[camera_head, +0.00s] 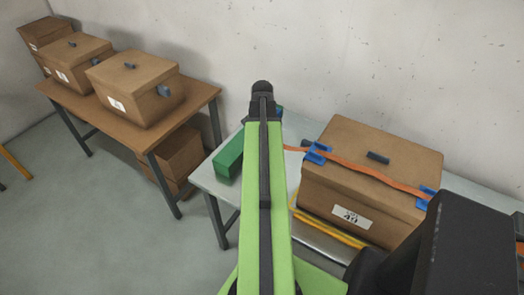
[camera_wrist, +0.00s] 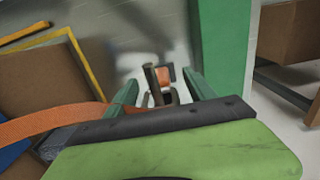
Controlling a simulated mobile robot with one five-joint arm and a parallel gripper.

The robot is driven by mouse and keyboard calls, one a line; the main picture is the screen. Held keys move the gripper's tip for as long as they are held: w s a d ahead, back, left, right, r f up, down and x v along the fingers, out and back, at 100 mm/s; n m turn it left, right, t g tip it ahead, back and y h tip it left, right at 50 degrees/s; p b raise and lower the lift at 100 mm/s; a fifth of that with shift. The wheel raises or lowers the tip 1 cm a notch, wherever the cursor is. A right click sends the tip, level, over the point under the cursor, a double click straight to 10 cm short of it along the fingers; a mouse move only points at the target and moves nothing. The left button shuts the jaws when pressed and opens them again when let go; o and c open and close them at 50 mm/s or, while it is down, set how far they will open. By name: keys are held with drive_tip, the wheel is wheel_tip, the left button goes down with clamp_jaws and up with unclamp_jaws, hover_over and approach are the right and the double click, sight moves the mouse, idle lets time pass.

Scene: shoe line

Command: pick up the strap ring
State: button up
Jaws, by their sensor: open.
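The strap ring (camera_wrist: 162,76) shows in the wrist view as a small dark loop with an orange patch, between and beyond my fingertips. My gripper (camera_wrist: 162,80) is open, with one green finger on each side of the ring in the picture. I cannot tell whether either finger touches it. The orange strap (camera_wrist: 50,122) comes in from the left and passes behind the left finger. In the head view the strap (camera_head: 370,171) runs over the large cardboard box (camera_head: 330,190), and its left end goes behind my arm. The ring is hidden there.
A green block (camera_head: 229,157) stands on the grey table (camera_head: 205,178) left of my arm; it is close to the right finger in the wrist view (camera_wrist: 228,40). Blue clips (camera_head: 318,153) sit on the box edges. A brown table (camera_head: 195,97) with cartons stands at left.

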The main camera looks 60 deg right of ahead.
drive_tip(key=shift+r, duration=0.1)
drive_tip(key=shift+c, duration=0.4)
clamp_jaws()
